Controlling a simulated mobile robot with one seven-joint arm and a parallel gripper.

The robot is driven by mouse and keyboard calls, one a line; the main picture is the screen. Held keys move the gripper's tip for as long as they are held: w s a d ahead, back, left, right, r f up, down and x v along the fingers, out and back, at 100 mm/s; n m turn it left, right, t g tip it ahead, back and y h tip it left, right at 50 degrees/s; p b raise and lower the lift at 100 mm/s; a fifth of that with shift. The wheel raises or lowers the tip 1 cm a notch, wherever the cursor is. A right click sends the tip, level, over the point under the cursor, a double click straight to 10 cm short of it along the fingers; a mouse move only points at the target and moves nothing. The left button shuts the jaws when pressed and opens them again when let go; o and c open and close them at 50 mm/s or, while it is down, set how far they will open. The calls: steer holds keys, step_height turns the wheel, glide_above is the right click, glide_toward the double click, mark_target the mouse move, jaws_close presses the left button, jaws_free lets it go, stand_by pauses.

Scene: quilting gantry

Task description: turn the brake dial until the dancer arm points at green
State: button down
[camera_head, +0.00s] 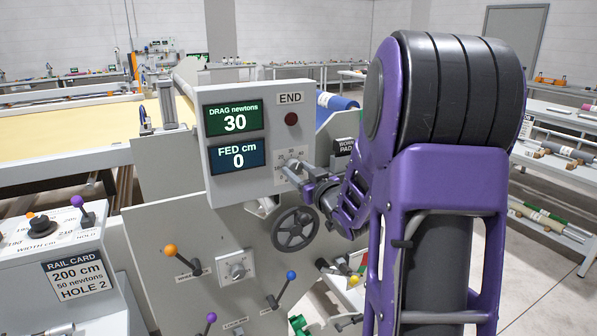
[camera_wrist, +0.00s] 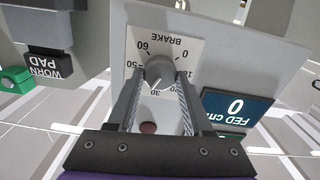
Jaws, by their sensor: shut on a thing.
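The grey brake dial (camera_wrist: 160,72) sits on a white scale plate marked BRAKE in the wrist view, which shows the panel upside down. Its white pointer line is near 30. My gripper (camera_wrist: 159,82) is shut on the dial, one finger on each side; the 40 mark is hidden. In the head view my gripper (camera_head: 302,168) reaches the dial plate from the right. The drag display (camera_head: 234,119) reads 30 newtons. The fed display (camera_head: 238,160) reads 0 cm. I cannot make out the dancer arm or its green mark in either view.
A handwheel (camera_head: 295,229) is just below the dial. Levers with an orange knob (camera_head: 170,250) and a blue knob (camera_head: 291,275) stick out lower down. A rail card (camera_head: 76,280) at left reads 200 cm, 50 newtons, hole 2. A WORN PAD box (camera_wrist: 50,65) is beside the panel.

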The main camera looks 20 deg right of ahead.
stand_by(0.4)
steer(key=shift+c, duration=1.5)
jaws_free()
